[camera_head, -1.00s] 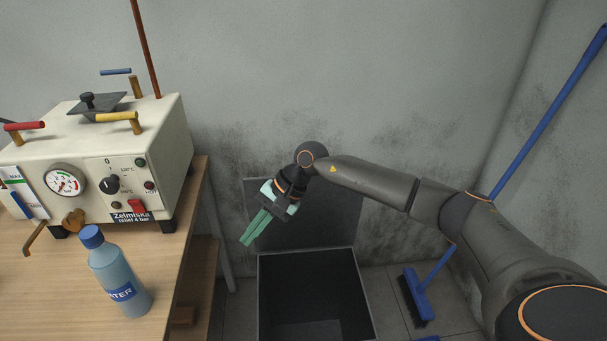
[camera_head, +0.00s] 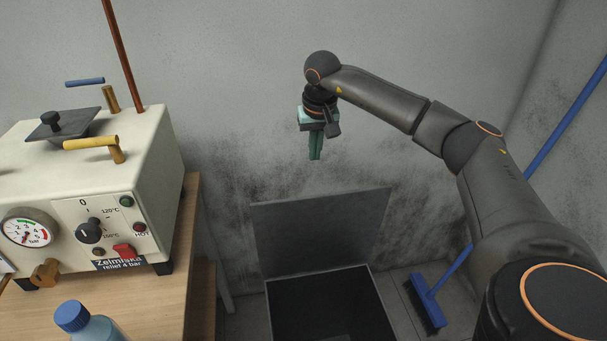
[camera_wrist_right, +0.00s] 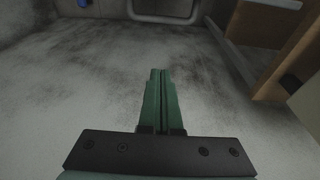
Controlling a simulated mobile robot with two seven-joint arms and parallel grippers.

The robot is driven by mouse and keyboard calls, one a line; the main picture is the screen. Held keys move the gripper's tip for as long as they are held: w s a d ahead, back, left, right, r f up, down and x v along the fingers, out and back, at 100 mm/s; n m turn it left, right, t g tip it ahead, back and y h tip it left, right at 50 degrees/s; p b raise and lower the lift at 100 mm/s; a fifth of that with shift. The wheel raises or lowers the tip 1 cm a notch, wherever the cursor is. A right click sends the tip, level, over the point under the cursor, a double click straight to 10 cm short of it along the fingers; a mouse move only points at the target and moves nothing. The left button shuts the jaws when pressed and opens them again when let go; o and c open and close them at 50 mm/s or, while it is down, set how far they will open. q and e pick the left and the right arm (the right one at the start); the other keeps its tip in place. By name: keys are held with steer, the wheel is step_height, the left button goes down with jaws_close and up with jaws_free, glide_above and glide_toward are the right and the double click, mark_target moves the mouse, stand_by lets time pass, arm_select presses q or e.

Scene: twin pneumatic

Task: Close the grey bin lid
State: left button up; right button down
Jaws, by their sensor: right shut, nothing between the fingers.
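The grey bin (camera_head: 333,306) stands on the floor right of the bench, its dark inside showing. Its lid (camera_head: 322,232) is open, standing up along the bin's back edge, in front of the wall. My right gripper (camera_head: 315,158) is above the lid in the head view, apart from it, with green fingers pointing down. The fingers are shut and empty; in the right wrist view they lie side by side (camera_wrist_right: 161,75). My left gripper is in neither view.
A wooden bench (camera_head: 160,310) at left carries a cream machine (camera_head: 150,170) with gauge and handles, and a blue-capped bottle (camera_head: 88,326). A blue broom (camera_head: 428,300) leans at the right. The grimy wall (camera_head: 230,80) is close behind.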

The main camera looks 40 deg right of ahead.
steer(key=x, duration=1)
steer(key=shift+s+a+r, duration=0.1)
steer(key=shift+s+a, duration=0.25)
steer(key=shift+s, duration=0.3)
steer(key=shift+s+a+r, duration=0.1)
steer(key=shift+s+a, duration=0.25)
steer(key=shift+s, duration=0.25)
steer(key=shift+s+a+r, duration=0.1)
steer(key=shift+s+a, duration=0.25)
steer(key=shift+s, duration=0.3)
